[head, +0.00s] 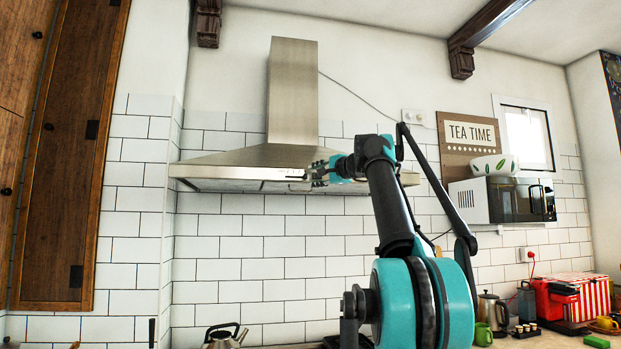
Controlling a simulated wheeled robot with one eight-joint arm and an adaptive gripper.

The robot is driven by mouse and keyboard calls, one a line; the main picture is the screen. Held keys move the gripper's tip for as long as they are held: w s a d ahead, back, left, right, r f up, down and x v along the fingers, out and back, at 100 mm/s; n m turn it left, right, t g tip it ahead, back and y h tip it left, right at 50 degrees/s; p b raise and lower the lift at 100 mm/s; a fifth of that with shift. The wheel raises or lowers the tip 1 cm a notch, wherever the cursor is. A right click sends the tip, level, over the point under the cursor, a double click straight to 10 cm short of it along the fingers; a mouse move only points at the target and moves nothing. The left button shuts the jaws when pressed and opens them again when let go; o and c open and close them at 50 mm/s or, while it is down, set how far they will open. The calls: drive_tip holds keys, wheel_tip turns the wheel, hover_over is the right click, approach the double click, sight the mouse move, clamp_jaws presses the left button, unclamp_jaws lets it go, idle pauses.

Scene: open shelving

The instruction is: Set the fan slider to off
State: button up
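The range hood (292,90) is brushed steel, with a tall chimney and a wide sloped canopy, mounted on the white tiled wall. My gripper (308,176) is up at the front edge (230,172) of the hood, right of its middle, and looks to be touching or very close to it. The fan slider cannot be made out; the gripper and arm cover part of the front edge. The fingers are too small and dark to tell whether they are open or shut. My teal and black arm rises from the lower right.
A microwave (502,200) with a bowl (494,165) on top sits right of my arm. A kettle (224,337) stands below the hood at left. A red machine (565,300), mugs and pots crowd the counter at right. A wooden cabinet (65,160) is at left.

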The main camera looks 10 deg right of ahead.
sight(307, 177)
drive_tip(key=shift+x, duration=1.55)
clamp_jaws()
